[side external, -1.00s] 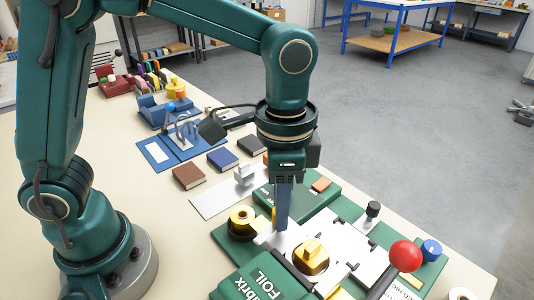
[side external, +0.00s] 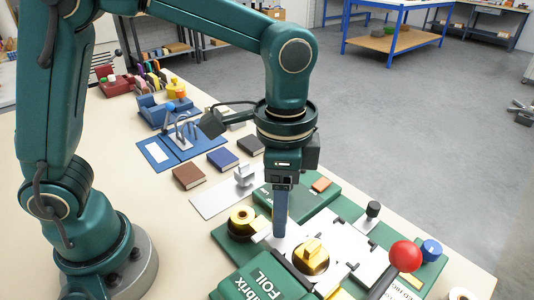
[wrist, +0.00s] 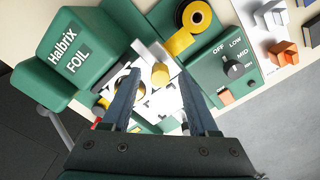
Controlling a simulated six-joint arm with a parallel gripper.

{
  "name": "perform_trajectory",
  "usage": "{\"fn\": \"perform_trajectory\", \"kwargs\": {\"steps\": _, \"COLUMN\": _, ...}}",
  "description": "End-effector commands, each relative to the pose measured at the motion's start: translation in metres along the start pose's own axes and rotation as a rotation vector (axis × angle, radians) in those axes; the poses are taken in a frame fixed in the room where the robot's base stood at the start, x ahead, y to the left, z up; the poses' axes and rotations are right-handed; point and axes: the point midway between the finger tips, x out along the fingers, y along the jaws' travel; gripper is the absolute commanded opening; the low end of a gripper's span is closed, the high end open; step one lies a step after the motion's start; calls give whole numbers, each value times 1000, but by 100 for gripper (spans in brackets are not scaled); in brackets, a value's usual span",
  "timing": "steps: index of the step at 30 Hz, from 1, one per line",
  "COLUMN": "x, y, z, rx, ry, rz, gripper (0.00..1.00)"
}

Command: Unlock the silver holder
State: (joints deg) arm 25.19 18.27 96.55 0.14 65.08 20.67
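The silver holder appears to be the flat silver assembly (side external: 345,240) on the green machine; it also shows between my fingers in the wrist view (wrist: 160,103). A gold round piece with a yellow grip (side external: 312,252) sits on it. A yellow knob (wrist: 160,74) stands at its edge, mostly hidden behind my fingers in the side view. My gripper (side external: 279,235) points straight down over the silver part beside the gold piece. In the wrist view my gripper's two fingers are apart, with the yellow knob between their tips as seen. I cannot tell whether they touch it.
A yellow tape roll (side external: 241,220) stands left of my gripper. The green FOIL box (side external: 262,283) is in front. A red-ball lever (side external: 406,256) rises at the right. A dial box (wrist: 232,70) lies behind. Small books and a silver block (side external: 243,176) lie farther left.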

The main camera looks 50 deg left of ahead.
Motion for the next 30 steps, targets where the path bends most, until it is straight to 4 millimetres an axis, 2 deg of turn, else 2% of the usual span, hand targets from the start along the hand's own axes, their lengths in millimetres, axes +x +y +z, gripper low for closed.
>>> {"fn": "perform_trajectory", "kwargs": {"steps": 8, "x": -2, "y": 0, "z": 0, "rx": -1, "ry": 1, "rz": -1, "gripper": 60}}
{"fn": "perform_trajectory", "kwargs": {"steps": 15, "x": -32, "y": 0, "z": -1, "rx": 0, "ry": 5, "rz": -2, "gripper": 60}}
{"fn": "perform_trajectory", "kwargs": {"steps": 21, "x": -48, "y": 0, "z": 0, "rx": 0, "ry": 1, "rz": -1, "gripper": 60}}
{"fn": "perform_trajectory", "kwargs": {"steps": 30, "x": -51, "y": 0, "z": 0, "rx": 0, "ry": 0, "rz": 0, "gripper": 60}}
